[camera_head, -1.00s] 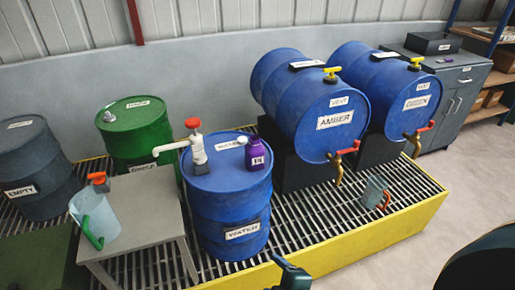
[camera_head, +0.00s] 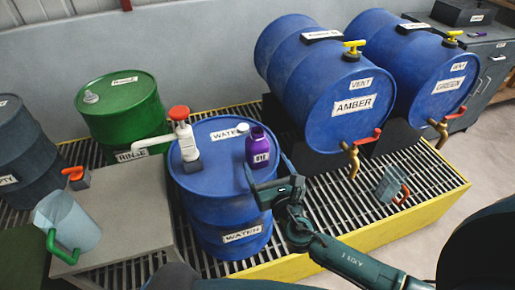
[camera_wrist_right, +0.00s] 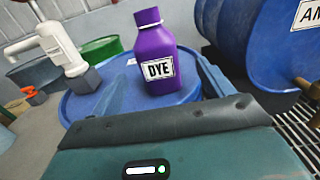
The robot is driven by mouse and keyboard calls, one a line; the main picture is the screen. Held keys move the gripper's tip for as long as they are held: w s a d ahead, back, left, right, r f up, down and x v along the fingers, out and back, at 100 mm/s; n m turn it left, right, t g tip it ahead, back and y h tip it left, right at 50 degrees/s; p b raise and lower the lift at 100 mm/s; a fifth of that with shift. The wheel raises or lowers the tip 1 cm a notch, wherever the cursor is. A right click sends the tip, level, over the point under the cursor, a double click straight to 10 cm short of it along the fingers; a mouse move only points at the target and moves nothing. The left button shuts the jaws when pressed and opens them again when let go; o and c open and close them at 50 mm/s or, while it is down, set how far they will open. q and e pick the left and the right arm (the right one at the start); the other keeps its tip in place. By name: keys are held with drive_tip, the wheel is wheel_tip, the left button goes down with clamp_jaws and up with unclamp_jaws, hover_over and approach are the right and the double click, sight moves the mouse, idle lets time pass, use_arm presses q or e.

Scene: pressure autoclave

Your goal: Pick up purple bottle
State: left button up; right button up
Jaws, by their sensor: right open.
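The purple bottle (camera_head: 257,148) stands upright on top of the blue water drum (camera_head: 215,210), near its right edge. It has a white label, which reads DYE in the right wrist view (camera_wrist_right: 155,55). My right gripper (camera_head: 268,178) is open and empty just in front of the bottle. Its two fingers point toward the bottle, and the bottle's base appears between or just beyond the fingertips; I cannot tell which. My left gripper does not show.
The blue amber drum (camera_head: 325,85) lies to the right. A grey table (camera_head: 125,205) with a clear jug (camera_head: 68,225) is at left.

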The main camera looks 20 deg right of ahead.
sight(257, 148)
drive_tip(key=shift+w, duration=0.9)
drive_tip(key=shift+w+a, duration=0.15)
drive_tip(key=shift+w, duration=1.2)
drive_tip(key=shift+w+a, duration=0.15)
drive_tip(key=shift+w, duration=1.15)
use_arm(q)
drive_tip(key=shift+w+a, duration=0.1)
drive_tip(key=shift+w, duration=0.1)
use_arm(e)
drive_tip(key=shift+c, duration=0.4)
